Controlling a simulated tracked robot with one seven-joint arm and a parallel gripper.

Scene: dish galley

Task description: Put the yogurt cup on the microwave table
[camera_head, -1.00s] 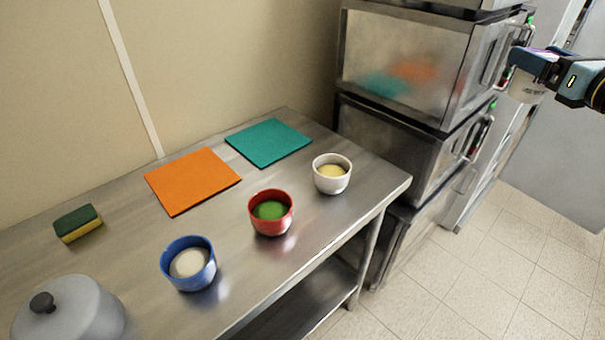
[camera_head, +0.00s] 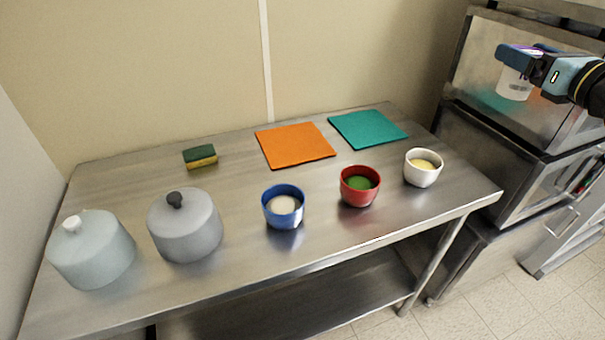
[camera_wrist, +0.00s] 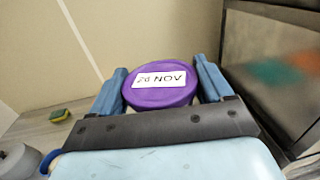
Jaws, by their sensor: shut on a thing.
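The yogurt cup (camera_head: 512,84) is white with a purple lid, and it is held in my gripper (camera_head: 519,58) at the upper right of the head view. The cup is in the air, in front of the steel ovens and right of the table. No microwave shows in these views. A steel table (camera_head: 130,190) fills the middle of the head view; whether it is the microwave table I cannot tell.
On the table are a white bowl (camera_head: 421,180), red bowl (camera_head: 358,199), blue bowl (camera_head: 284,218), two grey lidded pots (camera_head: 186,235), a sponge (camera_head: 200,162), an orange mat (camera_head: 290,150) and a teal mat (camera_head: 365,133). Stacked steel ovens (camera_head: 490,150) stand at the right.

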